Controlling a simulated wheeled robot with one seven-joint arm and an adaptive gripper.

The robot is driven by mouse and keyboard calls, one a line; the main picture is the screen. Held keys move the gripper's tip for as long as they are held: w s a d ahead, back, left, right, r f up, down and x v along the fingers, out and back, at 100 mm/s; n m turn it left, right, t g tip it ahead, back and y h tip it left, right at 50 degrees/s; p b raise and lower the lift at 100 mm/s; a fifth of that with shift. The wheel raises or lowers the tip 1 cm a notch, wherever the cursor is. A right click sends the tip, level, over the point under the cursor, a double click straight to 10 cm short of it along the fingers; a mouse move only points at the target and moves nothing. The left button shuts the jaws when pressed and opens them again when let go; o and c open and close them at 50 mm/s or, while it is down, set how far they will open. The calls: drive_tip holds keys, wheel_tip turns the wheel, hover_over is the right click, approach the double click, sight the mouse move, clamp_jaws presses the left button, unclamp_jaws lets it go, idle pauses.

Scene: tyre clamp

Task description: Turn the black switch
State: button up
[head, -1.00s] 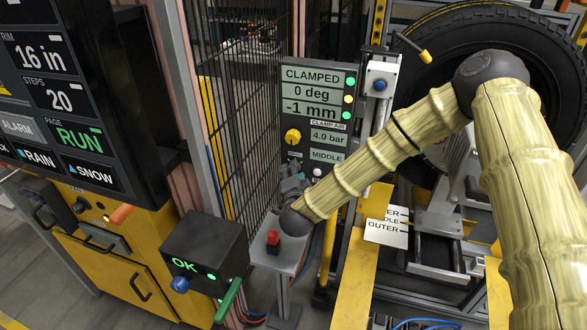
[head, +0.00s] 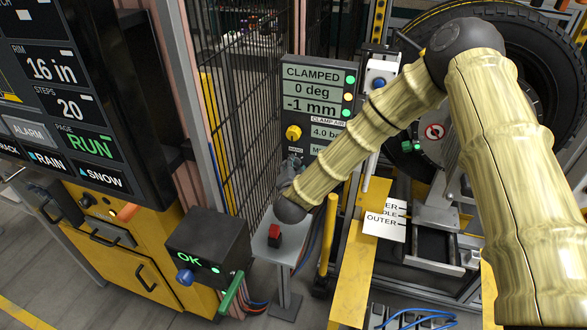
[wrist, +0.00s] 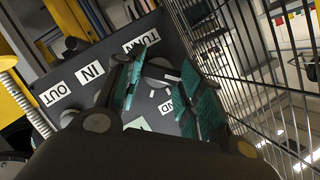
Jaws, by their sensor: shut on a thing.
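In the wrist view, a round dark switch (wrist: 158,72) with a pale pointer line sits on a dark panel (wrist: 120,60), between my gripper's teal-padded fingers. My gripper (wrist: 163,92) is shut on this switch. Labels reading OUT, IN, TURN and a partly hidden one ending in ND surround it. In the head view, my gripper (head: 289,172) is small at the lower left of the display panel (head: 318,100), partly hidden by my arm. The switch cannot be made out there.
The display reads CLAMPED, 0 deg, -1 mm. A yellow knob (head: 293,132) is on the panel. A red button (head: 275,232) stands on a small post below my wrist. A black OK box (head: 207,245) is at lower left. A mesh fence (wrist: 250,70) runs close on the right in the wrist view.

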drive_tip(key=o, duration=1)
drive_tip(key=shift+s, duration=0.15)
drive_tip(key=v, duration=1.1)
drive_tip(key=shift+s, duration=0.35)
